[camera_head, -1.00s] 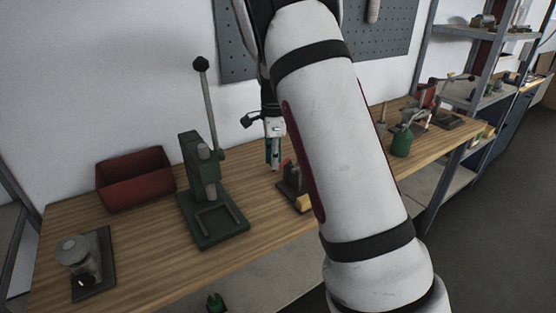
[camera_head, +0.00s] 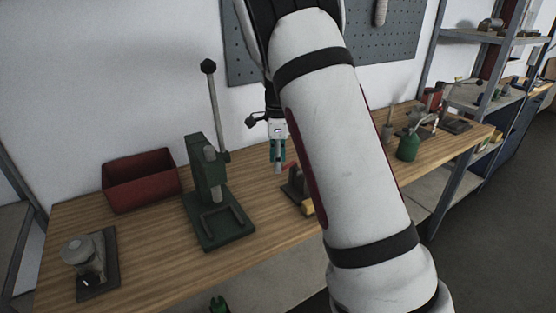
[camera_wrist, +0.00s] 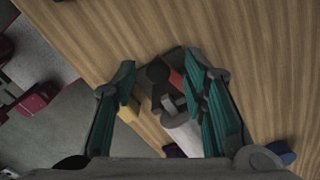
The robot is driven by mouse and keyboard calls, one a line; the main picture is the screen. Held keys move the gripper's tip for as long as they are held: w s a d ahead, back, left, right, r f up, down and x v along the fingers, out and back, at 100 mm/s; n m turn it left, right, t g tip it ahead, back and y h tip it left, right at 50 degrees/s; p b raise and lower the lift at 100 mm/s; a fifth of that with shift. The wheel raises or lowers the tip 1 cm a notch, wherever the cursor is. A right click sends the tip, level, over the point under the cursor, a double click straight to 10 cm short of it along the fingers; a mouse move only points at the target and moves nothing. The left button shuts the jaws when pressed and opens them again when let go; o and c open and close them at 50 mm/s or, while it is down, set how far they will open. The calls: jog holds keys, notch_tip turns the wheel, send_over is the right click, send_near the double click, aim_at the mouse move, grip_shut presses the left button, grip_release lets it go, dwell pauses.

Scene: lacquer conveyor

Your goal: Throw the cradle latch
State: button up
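A small dark fixture (camera_head: 293,186) with a yellow block (camera_head: 307,208) at its front stands on the bench, partly hidden behind my arm. In the wrist view it shows between my fingers as a dark base, a round black knob (camera_wrist: 158,72), a red part (camera_wrist: 176,79) and a pale grey cylinder (camera_wrist: 184,136). It seems to be the cradle with its latch, but I cannot tell the latch's position. My gripper (camera_head: 278,163) points down above the bench, just left of the fixture in the head view. Its teal fingers (camera_wrist: 158,66) are apart with nothing visibly held.
A green lever press (camera_head: 212,190) stands left of my gripper, its tall lever upright. A red bin (camera_head: 140,190) and a grey round device on a dark plate (camera_head: 88,262) are farther left. Bare wood lies between.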

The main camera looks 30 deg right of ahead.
notch_tip(320, 180, up, 12)
dwell(0.6)
dwell(0.5)
